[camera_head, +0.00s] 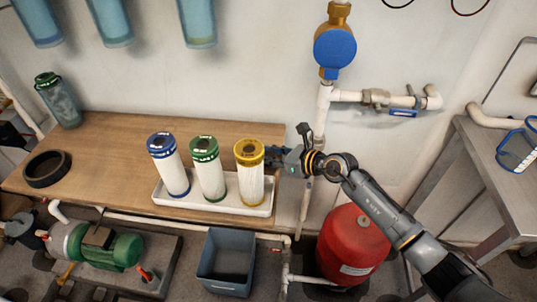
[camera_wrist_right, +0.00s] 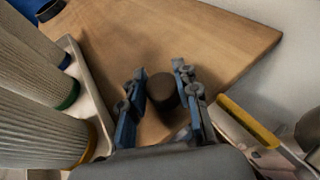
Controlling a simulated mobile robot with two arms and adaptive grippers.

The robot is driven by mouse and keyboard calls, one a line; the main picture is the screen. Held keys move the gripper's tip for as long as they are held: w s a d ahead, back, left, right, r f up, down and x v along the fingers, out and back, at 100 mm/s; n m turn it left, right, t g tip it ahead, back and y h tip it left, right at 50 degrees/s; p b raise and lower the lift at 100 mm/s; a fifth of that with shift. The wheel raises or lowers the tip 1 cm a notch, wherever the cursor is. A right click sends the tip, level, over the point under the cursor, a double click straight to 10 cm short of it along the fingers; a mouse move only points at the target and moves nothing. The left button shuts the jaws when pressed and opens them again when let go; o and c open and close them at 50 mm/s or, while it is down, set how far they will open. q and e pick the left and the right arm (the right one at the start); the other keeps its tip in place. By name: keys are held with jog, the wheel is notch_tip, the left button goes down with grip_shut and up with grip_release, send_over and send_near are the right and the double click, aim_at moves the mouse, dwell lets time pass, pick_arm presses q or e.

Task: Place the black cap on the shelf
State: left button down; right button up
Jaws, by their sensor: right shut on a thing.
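My right gripper (camera_head: 277,157) reaches in from the right over the right end of the wooden shelf (camera_head: 110,128), just beside the yellow-topped filter. In the right wrist view my right gripper (camera_wrist_right: 160,76) is shut on a small dark round cap, the black cap (camera_wrist_right: 162,92), which sits between its blue-padded fingers. The shelf's wooden top (camera_wrist_right: 205,45) shows beyond and below the cap. I cannot tell whether the cap touches the wood. In the head view the cap is hidden or too small to tell. My left gripper is not in view.
A white tray (camera_head: 225,207) at the shelf's front holds blue-, green- and yellow-topped filters, close to my gripper. A black ring (camera_head: 47,168) and a green-topped canister (camera_head: 58,100) stand at the left. Bare wood lies behind the filters. A pipe (camera_head: 322,118) rises by the right end.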

jog(key=o, duration=0.8)
jog(key=shift+f, duration=0.1)
jog(key=shift+s+d+r, duration=0.1)
jog(key=shift+d+r, duration=0.05)
jog(key=shift+r, duration=0.1)
jog(key=v, duration=1.1)
jog(key=shift+s+d+r, duration=0.2)
jog(key=shift+f, duration=0.1)
